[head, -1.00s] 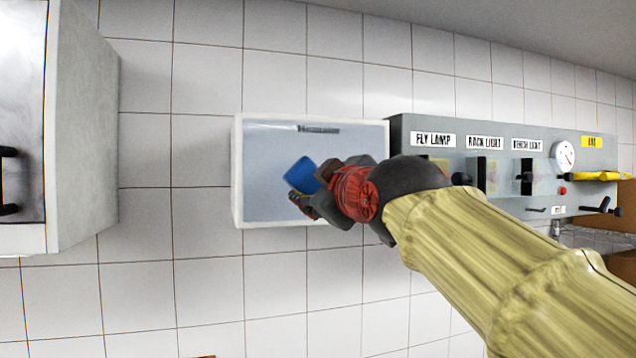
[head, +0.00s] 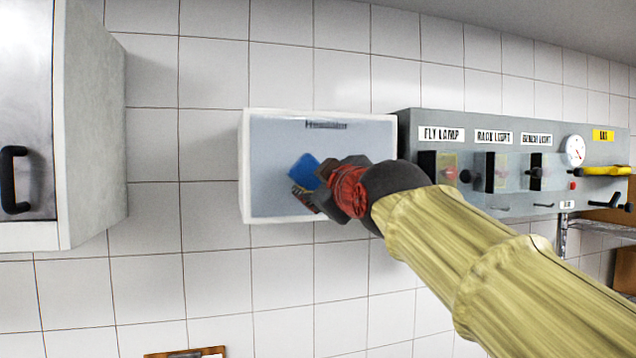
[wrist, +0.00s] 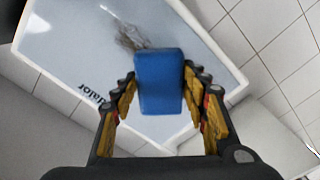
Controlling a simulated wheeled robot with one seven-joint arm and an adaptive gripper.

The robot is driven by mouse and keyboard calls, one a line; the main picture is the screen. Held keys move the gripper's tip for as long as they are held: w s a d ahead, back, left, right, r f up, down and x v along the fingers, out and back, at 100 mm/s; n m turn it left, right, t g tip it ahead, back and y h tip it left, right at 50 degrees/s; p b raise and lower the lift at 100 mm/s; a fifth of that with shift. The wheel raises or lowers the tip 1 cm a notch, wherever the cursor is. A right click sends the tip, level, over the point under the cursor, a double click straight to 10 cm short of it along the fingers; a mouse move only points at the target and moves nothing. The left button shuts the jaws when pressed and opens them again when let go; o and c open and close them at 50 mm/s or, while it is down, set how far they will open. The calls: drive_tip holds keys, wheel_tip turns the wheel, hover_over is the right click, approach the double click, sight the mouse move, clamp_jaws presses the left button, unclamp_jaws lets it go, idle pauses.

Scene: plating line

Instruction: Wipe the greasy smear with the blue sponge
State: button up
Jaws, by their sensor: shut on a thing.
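My gripper (head: 315,187) is shut on the blue sponge (head: 304,168), in front of a white-framed, grey-blue panel (head: 268,140) on the tiled wall. In the wrist view the sponge (wrist: 159,82) sits between the two fingers (wrist: 160,105). A greyish-brown smear (wrist: 128,36) shows on the panel (wrist: 70,45), just beyond the sponge's far end. I cannot tell whether the sponge touches the panel. In the head view the smear is not distinct, and the gripper hides part of the panel's right side.
A grey control box (head: 500,124) with labelled switches and a gauge (head: 572,149) is right of the panel. A cabinet (head: 95,140) with a black handle (head: 8,180) stands at the left. A wooden-edged item (head: 185,352) shows at the bottom edge. Bare tiles lie below the panel.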

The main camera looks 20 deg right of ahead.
drive_tip(key=shift+w, duration=1.05)
drive_tip(key=shift+d, duration=0.1)
drive_tip(key=shift+s+d+f+b, duration=0.1)
drive_tip(key=shift+d+f+b, duration=0.05)
drive_tip(key=shift+d+b, duration=1.25)
drive_tip(key=shift+d, duration=0.25)
drive_tip(key=shift+d+b, duration=1.85)
drive_tip(key=shift+b, duration=0.1)
drive_tip(key=shift+d+b, duration=1.45)
drive_tip(key=shift+d, duration=0.2)
